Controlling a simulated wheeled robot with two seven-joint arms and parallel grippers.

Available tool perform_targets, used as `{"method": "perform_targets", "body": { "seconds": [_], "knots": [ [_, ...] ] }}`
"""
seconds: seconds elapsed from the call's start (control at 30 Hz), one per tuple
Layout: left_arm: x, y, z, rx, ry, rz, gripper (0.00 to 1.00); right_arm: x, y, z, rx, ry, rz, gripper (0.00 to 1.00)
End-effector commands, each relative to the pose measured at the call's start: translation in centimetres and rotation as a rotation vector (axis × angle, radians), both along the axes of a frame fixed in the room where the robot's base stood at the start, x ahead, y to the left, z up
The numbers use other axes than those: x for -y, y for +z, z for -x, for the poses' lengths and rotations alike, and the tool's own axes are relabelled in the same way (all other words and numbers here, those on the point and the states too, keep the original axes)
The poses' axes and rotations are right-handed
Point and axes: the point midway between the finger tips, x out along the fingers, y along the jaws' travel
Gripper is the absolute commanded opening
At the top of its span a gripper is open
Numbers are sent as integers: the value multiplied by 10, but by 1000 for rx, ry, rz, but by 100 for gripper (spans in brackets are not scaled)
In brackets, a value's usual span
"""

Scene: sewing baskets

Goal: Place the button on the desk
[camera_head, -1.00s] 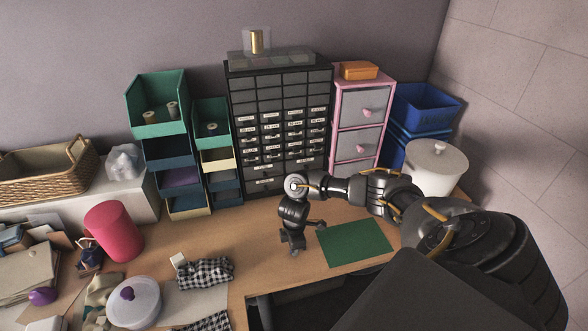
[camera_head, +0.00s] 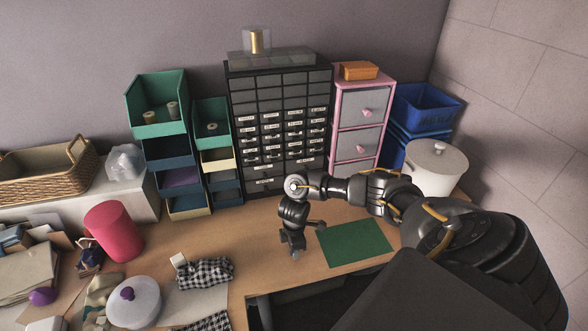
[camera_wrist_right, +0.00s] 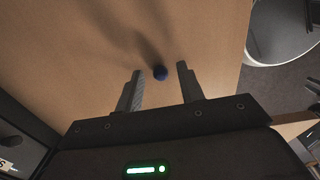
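My right gripper (camera_wrist_right: 160,67) is open and points down at the desk. In the head view my right gripper (camera_head: 294,254) is low over the desk (camera_head: 270,228), left of the green mat. The button cannot be made out in the head view. My left gripper is not in view.
A green mat (camera_head: 354,243) lies right of the gripper. A black drawer cabinet (camera_head: 280,130), a pink drawer unit (camera_head: 360,130) and a white lidded pot (camera_head: 437,166) stand behind. Checkered cloth (camera_head: 206,272) and a round lidded box (camera_head: 133,303) lie to the left.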

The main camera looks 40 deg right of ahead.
Motion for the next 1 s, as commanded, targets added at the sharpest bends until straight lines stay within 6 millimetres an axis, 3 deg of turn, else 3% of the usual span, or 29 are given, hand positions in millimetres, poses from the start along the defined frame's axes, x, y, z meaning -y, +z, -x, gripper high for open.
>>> {"method": "perform_targets", "body": {
  "seconds": [0.5,0.7,1.0],
  "knots": [
    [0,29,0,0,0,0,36,0,102,0,4,1,0,38],
    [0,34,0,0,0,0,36,-1,117,1,3,-1,-1,38],
    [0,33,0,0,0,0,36,-2,118,2,0,-1,-1,38]
  ]
}}
